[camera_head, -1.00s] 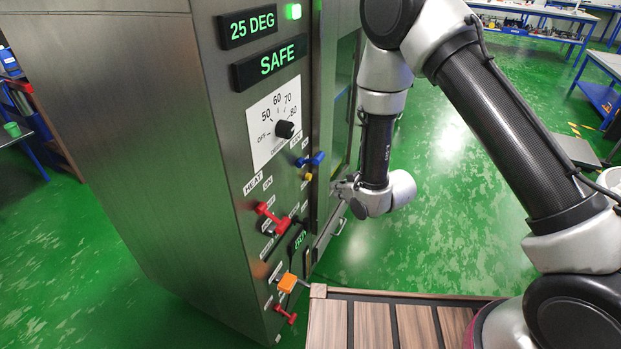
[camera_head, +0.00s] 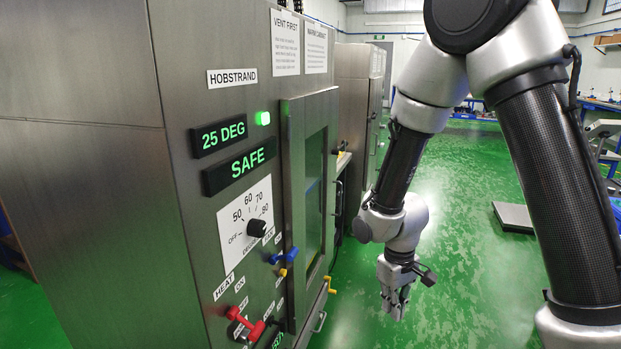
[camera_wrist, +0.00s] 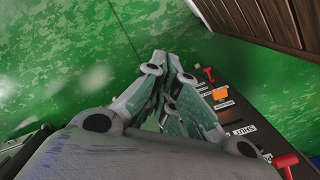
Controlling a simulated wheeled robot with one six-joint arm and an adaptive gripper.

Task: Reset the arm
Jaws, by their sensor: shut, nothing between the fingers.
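My gripper (camera_head: 394,302) hangs below my arm, to the right of the steel cabinet (camera_head: 85,190), pointing down over the green floor. It is shut and holds nothing. In the wrist view my gripper's fingers (camera_wrist: 172,62) meet at their tips, with floor beyond and the cabinet's control panel to the right. On the cabinet the displays read 25 DEG (camera_head: 222,134) and SAFE (camera_head: 240,172), and a green lamp (camera_head: 263,118) is lit. The black knob (camera_head: 257,228) points near the low end of its dial.
The cabinet door (camera_head: 310,200) with its window looks closed. Blue (camera_head: 284,257) and red (camera_head: 243,323) handles stick out from the panel, left of my gripper. A second steel cabinet (camera_head: 358,95) stands behind. Green floor (camera_head: 460,200) lies open to the right.

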